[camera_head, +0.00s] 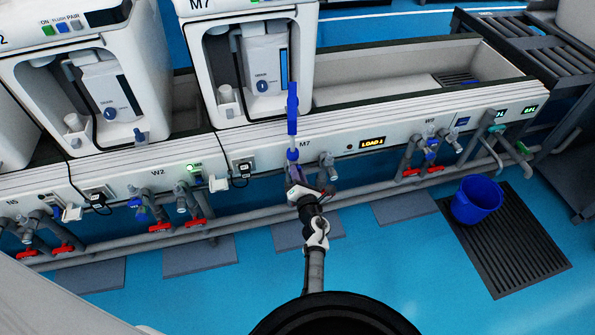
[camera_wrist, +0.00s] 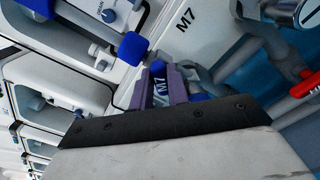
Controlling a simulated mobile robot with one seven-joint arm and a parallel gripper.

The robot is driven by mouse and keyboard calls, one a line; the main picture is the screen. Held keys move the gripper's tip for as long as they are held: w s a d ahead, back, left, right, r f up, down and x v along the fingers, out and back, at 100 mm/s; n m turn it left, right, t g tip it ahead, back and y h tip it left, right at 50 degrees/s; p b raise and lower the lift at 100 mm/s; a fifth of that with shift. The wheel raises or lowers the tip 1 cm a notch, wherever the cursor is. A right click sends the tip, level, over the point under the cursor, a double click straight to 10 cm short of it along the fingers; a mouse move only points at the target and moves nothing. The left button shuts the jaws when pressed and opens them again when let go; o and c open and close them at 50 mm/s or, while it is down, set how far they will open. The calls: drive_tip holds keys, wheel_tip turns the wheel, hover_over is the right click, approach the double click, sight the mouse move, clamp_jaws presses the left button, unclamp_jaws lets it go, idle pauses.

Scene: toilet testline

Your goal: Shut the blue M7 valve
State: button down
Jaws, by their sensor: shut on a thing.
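In the head view my gripper (camera_head: 294,173) is at the front panel, just below the M7 label (camera_head: 304,144), and hides most of the valve. How far the handle is turned cannot be told.
A blue-handled upright rod (camera_head: 292,108) stands just above my gripper. A grey pipe with a tap (camera_head: 327,165) is close on its right. Red-handled valves (camera_head: 195,222) line the lower pipe. A blue bucket (camera_head: 476,199) stands on a black floor grate (camera_head: 512,245).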

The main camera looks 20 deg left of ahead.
drive_tip(key=m+p, duration=0.2)
drive_tip(key=m, duration=0.3)
drive_tip(key=shift+w+r, duration=0.1)
drive_tip(key=shift+m+p, duration=0.75)
drive_tip(key=shift+m, duration=1.25)
drive_tip(key=c, duration=1.4)
unclamp_jaws()
drive_tip(key=shift+f, duration=0.2)
drive_tip(key=shift+o, duration=0.2)
drive_tip(key=p+v, duration=0.1)
drive_tip(key=v, duration=1.3)
drive_tip(key=shift+w, duration=0.1)
